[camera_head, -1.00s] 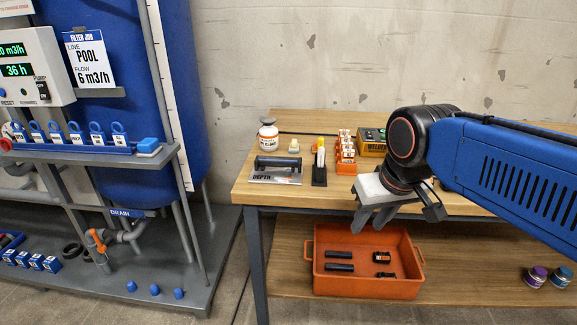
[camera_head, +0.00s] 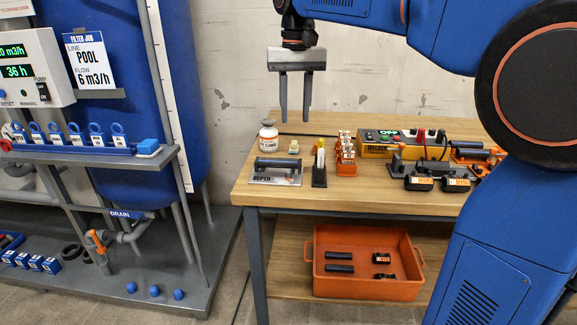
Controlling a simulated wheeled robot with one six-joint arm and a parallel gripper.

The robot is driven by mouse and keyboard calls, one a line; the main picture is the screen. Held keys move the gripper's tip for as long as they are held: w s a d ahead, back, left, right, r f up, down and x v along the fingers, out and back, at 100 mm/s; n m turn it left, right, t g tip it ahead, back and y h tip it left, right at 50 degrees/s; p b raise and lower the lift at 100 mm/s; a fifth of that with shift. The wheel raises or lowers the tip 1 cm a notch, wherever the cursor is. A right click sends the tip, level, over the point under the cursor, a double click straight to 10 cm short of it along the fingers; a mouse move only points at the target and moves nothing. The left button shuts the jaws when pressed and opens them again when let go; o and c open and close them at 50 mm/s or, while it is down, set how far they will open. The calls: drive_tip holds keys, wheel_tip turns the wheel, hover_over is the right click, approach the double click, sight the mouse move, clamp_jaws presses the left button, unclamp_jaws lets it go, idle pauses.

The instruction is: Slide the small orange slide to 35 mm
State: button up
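A grey plate marked DEPTH (camera_head: 290,181) lies at the front left of the wooden bench, with a dark cylinder (camera_head: 277,162) along its back. I cannot make out a small orange slide or a millimetre scale on it at this size. My gripper (camera_head: 295,118) hangs fingers down above the back left of the bench, in front of the wall. Its two grey fingers are apart with nothing between them. It is well above the DEPTH plate and a little to its right in the picture.
A white bottle (camera_head: 268,138), a black stand (camera_head: 319,172) with upright markers and a stack of orange blocks (camera_head: 346,155) stand near the plate. An orange crate (camera_head: 368,289) sits on the lower shelf.

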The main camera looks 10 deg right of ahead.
sight(288, 171)
drive_tip(key=f, duration=0.5)
drive_tip(key=w+f, duration=0.1)
drive_tip(key=f, duration=0.5)
drive_tip(key=a+f, duration=0.1)
drive_tip(key=f, duration=0.4)
drive_tip(key=shift+w+a+f, duration=0.1)
drive_tip(key=shift+w+f, duration=0.3)
clamp_jaws()
